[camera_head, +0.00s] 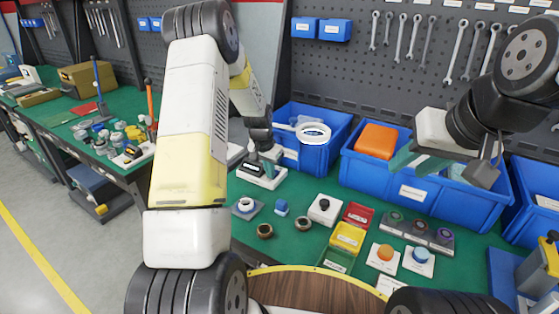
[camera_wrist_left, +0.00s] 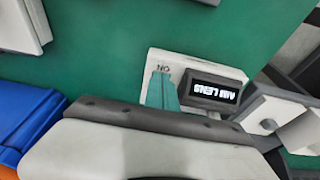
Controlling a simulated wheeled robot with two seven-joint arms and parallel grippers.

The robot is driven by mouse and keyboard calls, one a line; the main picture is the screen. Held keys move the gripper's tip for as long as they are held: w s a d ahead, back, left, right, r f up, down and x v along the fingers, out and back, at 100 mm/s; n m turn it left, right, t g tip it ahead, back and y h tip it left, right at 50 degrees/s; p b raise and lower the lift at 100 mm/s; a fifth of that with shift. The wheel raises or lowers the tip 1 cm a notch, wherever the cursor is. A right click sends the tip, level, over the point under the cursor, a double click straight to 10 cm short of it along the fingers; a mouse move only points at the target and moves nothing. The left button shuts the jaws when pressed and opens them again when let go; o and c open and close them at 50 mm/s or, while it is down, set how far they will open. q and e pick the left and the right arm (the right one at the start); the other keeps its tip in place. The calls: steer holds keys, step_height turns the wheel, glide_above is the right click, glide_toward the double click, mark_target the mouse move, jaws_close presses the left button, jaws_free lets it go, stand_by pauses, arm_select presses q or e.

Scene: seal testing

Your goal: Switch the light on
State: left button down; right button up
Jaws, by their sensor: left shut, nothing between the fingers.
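My left gripper (camera_head: 267,155) is over this base. In the left wrist view its teal fingertips (camera_wrist_left: 163,92) are together and empty, beside the label box over the plate's lettering. They hide part of the plate; I cannot tell whether they touch it. The ring looks white, but I cannot tell whether it is lit. My right gripper (camera_head: 432,162) hangs over the large blue bin.
The large blue bin (camera_head: 410,195) holds an orange box (camera_head: 376,141). Red and yellow trays (camera_head: 348,236), small rings, blocks and buttons stand on the table in front. A tool pegboard (camera_head: 350,70) rises behind. A wooden round top (camera_head: 315,291) is near me.

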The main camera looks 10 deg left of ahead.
arm_select(q)
steer(key=shift+w+r, duration=0.1)
steer(key=shift+w, duration=0.05)
steer(key=shift+w+d+r, duration=0.25)
steer(key=shift+w+r, duration=0.05)
steer(key=shift+w, duration=0.25)
steer(key=shift+r, duration=0.1)
steer(key=shift+r, duration=0.3)
steer(key=s+a+v, duration=0.1)
steer(key=s+v, duration=0.1)
steer(key=v, duration=1.1)
steer(key=shift+f, duration=0.3)
